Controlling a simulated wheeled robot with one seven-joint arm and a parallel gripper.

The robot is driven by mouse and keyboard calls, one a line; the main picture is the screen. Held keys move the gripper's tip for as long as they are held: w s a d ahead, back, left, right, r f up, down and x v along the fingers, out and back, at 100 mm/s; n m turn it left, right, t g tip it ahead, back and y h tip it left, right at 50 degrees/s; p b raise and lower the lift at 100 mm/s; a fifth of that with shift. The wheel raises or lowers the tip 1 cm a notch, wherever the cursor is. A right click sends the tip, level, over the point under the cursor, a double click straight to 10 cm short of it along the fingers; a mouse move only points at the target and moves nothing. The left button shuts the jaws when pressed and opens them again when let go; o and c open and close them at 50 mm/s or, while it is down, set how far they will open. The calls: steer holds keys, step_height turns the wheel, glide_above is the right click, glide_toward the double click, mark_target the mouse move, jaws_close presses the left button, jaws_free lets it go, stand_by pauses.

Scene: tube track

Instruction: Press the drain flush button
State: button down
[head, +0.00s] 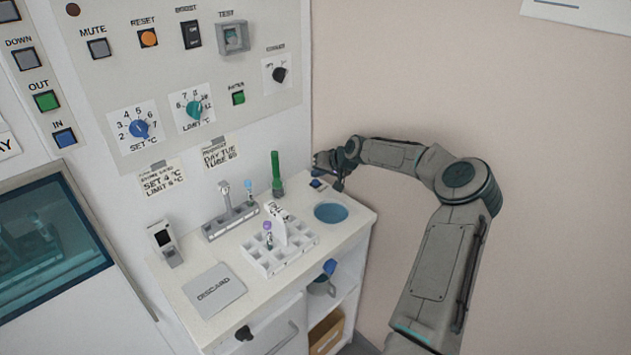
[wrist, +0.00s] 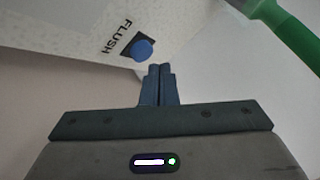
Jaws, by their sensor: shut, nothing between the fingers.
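The drain flush button is a round blue button (wrist: 142,50) on a dark base, with the word FLUSH printed beside it, in the wrist view. In the head view the button (head: 316,183) sits at the back right of the counter, behind the blue round drain (head: 331,213). My gripper (wrist: 160,68) is shut and empty. In the wrist view its fingertips are just below and right of the button, with a small gap between them in the picture. In the head view my gripper (head: 338,187) is right of the button, close over the counter. I cannot tell its exact height.
A green bottle-like item (head: 277,175) stands left of the button; a green thing (wrist: 290,30) shows at upper right in the wrist view. A white tube rack (head: 290,255) stands at the front left of the drain. The wall panel is behind, the beige wall to the right.

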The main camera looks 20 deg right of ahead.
mark_target(318, 183)
steer(key=shift+r, duration=0.1)
steer(key=shift+r+p, duration=1.05)
steer(key=shift+r, duration=1.45)
steer(key=shift+f, duration=0.1)
